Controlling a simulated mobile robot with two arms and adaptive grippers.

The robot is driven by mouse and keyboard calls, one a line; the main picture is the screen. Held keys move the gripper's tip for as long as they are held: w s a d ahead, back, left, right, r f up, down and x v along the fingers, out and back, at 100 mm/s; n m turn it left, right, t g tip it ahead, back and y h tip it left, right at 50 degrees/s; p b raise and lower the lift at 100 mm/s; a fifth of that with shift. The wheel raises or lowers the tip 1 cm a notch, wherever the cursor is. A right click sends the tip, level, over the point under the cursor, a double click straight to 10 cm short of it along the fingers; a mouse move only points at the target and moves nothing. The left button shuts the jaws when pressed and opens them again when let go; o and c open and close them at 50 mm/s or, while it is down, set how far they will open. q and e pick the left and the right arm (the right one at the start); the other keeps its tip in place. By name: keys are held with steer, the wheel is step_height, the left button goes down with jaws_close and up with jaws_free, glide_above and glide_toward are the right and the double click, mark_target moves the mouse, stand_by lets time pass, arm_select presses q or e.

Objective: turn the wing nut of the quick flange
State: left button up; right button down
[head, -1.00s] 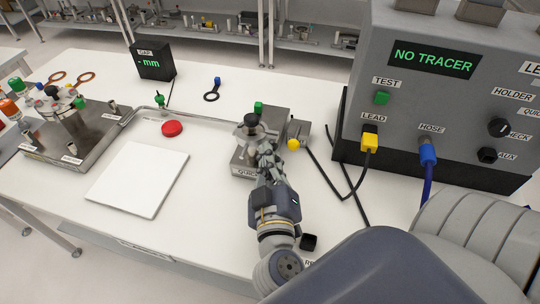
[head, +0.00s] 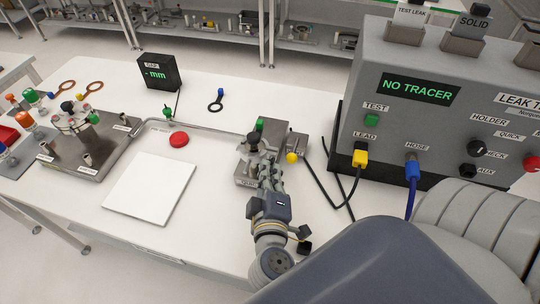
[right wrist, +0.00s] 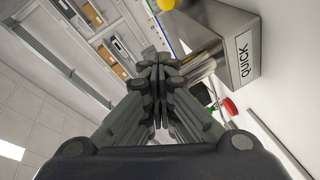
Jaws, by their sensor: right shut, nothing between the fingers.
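The quick flange stand is a grey metal block (head: 244,171) labelled QUICK in the middle of the table, with a black knob (head: 253,137) and a green piece (head: 260,124) on top. My right gripper (head: 266,160) is at the stand's near right side, with its fingers shut and empty. In the right wrist view the fingers (right wrist: 158,66) meet beside the QUICK block (right wrist: 236,72). I cannot make out the wing nut itself; the fingers cover part of the stand. Whether they touch the flange I cannot tell. My left gripper is not in view.
The leak tester (head: 430,115) reads NO TRACER and stands right of the flange, with a yellow lead (head: 360,158) and blue hose (head: 412,172). A white plate (head: 150,187), red cap (head: 179,139) and chamber stand (head: 85,150) lie left. The front table is clear.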

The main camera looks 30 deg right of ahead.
steer(key=shift+n+p, duration=0.3)
steer(key=shift+p, duration=0.05)
stand_by(0.3)
steer(key=c, duration=1.3)
jaws_free()
steer(key=shift+c, duration=0.2)
steer(key=v, duration=1.2)
steer(key=shift+r, duration=0.15)
